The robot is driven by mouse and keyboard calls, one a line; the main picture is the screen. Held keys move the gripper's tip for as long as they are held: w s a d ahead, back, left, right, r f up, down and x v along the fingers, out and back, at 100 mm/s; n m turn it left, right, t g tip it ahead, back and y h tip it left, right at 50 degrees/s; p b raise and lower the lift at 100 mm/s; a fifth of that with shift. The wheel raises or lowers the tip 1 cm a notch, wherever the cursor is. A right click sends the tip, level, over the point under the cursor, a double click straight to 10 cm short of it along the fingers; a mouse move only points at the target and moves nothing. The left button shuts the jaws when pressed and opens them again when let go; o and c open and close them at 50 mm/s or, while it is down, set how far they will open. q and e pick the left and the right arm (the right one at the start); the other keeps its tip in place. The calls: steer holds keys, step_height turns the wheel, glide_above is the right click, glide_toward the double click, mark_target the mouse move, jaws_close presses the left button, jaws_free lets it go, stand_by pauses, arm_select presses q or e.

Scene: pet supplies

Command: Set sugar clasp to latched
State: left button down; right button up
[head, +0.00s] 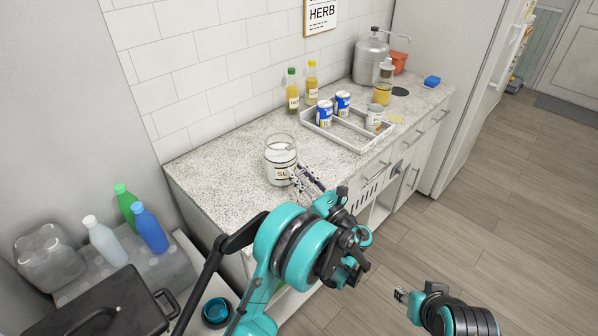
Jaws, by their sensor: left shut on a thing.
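The sugar jar (280,162) is a clear glass jar with white contents and a label partly reading "SU". It stands upright on the speckled counter near its left end. My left gripper (298,173) is at the right side of the jar, shut on the sugar clasp. The clasp is too small and too covered by the fingers to tell its position. My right gripper (401,296) is low at the right, over the floor and away from the counter. Its fingers are too small to tell whether they are open.
A grey divided tray (348,138) with blue cans (324,113) and a jar stands right of the sugar. Two bottles (292,90) stand by the wall. A metal dispenser (370,58) is farther back. Bottles (150,228) stand at lower left. The counter left of the jar is clear.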

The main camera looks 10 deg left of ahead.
mark_target(293, 165)
arm_select(q)
step_height(293, 165, up, 4)
steer(key=g+h+p, duration=0.2)
steer(key=h+p, duration=0.1)
steer(key=p, duration=0.1)
steer(key=g+h+p, duration=0.2)
steer(key=h+p, duration=0.1)
steer(key=p, duration=0.2)
steer(key=g+h+p, duration=0.3)
steer(key=p, duration=0.2)
steer(key=shift+a+r, duration=0.1)
steer(key=shift+r, duration=0.15)
steer(key=shift+w+a+r+g+h+p, duration=0.15)
steer(key=shift+g+h+p, duration=0.4)
steer(key=shift+h+p, duration=0.05)
steer(key=shift+w+a+r+g+h+p, duration=0.1)
steer(key=shift+w+r+g+h+p, duration=0.05)
steer(key=shift+g+h+p, duration=0.45)
steer(key=shift+w+a+r+g+h+p, duration=0.1)
steer(key=shift+g+h+p, duration=0.3)
steer(key=shift+h, duration=0.1)
steer(key=shift+w+a+g+h+p, duration=0.1)
steer(key=shift+g+h+p, duration=0.25)
steer(key=shift+h, duration=0.15)
steer(key=c, duration=1.2)
jaws_free()
steer(key=v, duration=1.2)
steer(key=shift+a, duration=0.1)
steer(key=shift+w, duration=0.1)
